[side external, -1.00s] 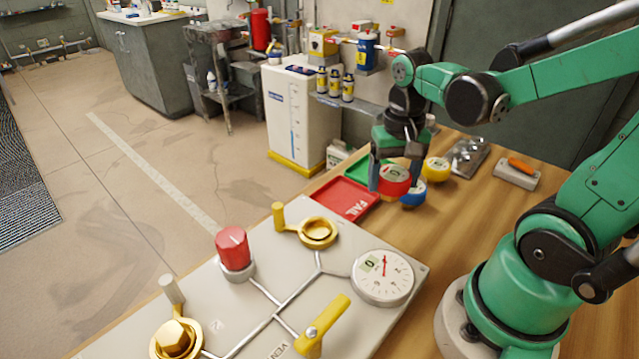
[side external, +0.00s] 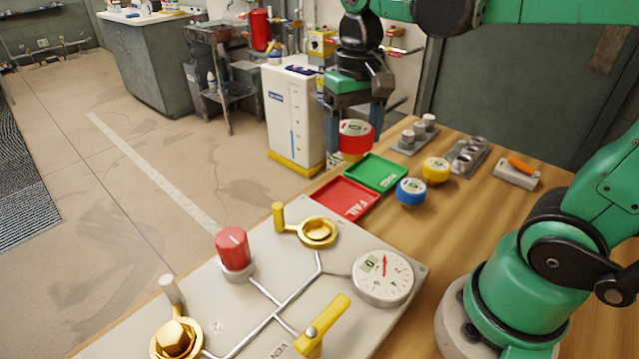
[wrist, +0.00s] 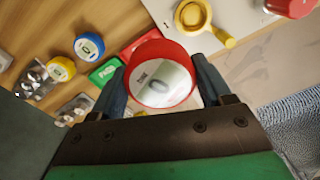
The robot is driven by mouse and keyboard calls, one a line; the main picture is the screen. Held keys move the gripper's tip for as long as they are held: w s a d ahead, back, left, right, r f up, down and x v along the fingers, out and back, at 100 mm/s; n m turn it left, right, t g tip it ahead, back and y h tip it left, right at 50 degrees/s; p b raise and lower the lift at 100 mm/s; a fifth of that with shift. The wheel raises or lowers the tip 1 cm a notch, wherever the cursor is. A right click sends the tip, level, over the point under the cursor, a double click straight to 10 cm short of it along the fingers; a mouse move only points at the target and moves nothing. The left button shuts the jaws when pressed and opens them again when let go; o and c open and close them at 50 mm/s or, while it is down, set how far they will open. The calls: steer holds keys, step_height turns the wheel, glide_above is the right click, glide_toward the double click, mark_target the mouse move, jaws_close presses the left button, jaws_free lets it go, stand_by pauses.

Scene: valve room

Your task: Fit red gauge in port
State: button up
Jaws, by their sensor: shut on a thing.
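The red gauge (side external: 356,142) hangs in the air, held between the fingers of my gripper (side external: 354,130), which is shut on it. It is above and behind the green PASS tray, with its dial facing up. In the wrist view the red gauge (wrist: 162,76) sits between both fingertips, its white dial toward the camera. On the grey panel (side external: 225,305) are a gold ring fitting (side external: 318,232) with a yellow handle and a gold hex fitting (side external: 175,339). I cannot tell which is the port. My gripper is well apart from the panel.
A red FAIL tray (side external: 335,193) and green PASS tray (side external: 376,172) lie on the bench. Blue (side external: 410,191) and yellow (side external: 436,169) gauges stand beside them. The panel also bears a white dial (side external: 383,277), red knob (side external: 233,247) and raised yellow lever (side external: 322,322).

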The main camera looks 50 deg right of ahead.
steer(key=shift+w+a+f+n, duration=0.25)
steer(key=shift+a+f+n, duration=0.2)
steer(key=shift+a+f, duration=0.9)
steer(key=shift+w+a+f+n, duration=0.3)
steer(key=shift+a+f+n, duration=0.2)
steer(key=shift+f, duration=1.55)
steer(key=shift+w+a+f+n, duration=0.25)
steer(key=shift+a+f+n, duration=0.2)
steer(key=shift+a+f, duration=0.9)
steer(key=shift+d+f, duration=0.2)
steer(key=shift+f, duration=0.55)
steer(key=shift+d+f, duration=0.2)
steer(key=shift+f, duration=0.5)
steer(key=o, duration=1.4)
steer(key=shift+o, duration=0.2)
steer(key=shift+r, duration=0.15)
step_height(320, 180, up, 8)
